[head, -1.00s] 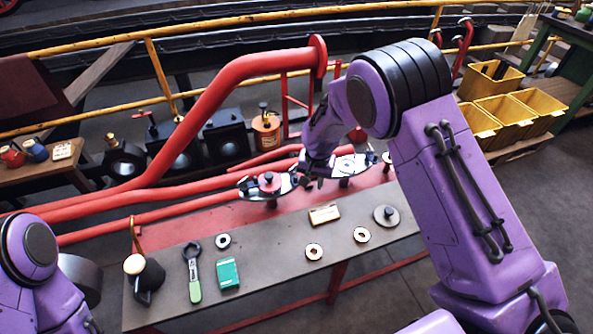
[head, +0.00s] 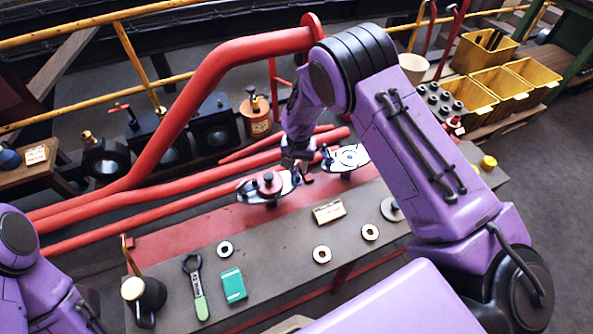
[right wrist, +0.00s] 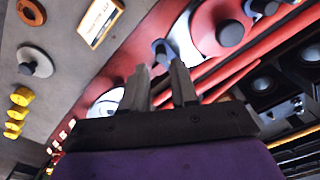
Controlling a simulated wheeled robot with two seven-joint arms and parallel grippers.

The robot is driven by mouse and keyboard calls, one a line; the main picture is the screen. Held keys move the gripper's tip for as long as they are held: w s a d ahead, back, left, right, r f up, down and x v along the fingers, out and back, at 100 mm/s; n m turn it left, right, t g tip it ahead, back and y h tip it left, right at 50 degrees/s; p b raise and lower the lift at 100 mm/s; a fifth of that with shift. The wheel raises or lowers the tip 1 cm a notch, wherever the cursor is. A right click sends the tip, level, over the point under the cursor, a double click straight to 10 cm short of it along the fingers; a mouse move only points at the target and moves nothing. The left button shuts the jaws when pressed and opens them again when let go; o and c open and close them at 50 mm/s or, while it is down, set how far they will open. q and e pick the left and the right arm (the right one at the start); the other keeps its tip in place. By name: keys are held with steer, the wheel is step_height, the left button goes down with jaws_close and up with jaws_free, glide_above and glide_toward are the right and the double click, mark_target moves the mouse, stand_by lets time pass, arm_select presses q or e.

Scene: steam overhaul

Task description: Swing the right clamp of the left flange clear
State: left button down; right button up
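The left flange (head: 267,187) is a pale disc with a red cap and a dark knob on the red pipework behind the bench. It also shows in the right wrist view (right wrist: 183,40) beside its large red cap (right wrist: 215,22). A small dark clamp part (right wrist: 162,52) sits at its edge, just beyond my right fingertips. My right gripper (head: 297,163) is close to the right side of this flange. Its two fingers (right wrist: 160,75) are apart with nothing between them. Whether a finger touches the clamp is unclear. My left gripper is out of view.
The right flange (head: 345,159) stands close to the right of my gripper. Yellow bins (head: 500,85) stand at the back right.

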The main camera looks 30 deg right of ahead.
mark_target(298, 175)
steer(key=f, duration=0.4)
steer(key=shift+w+d+f, duration=0.1)
steer(key=shift+w+f, duration=0.1)
steer(key=shift+f, duration=0.25)
jaws_close()
steer(key=shift+s+d+n, duration=0.1)
steer(key=shift+d+n, duration=0.15)
steer(key=shift+n, duration=0.55)
jaws_free()
step_height(298, 175, up, 11)
steer(key=b, duration=0.1)
steer(key=shift+f, duration=0.2)
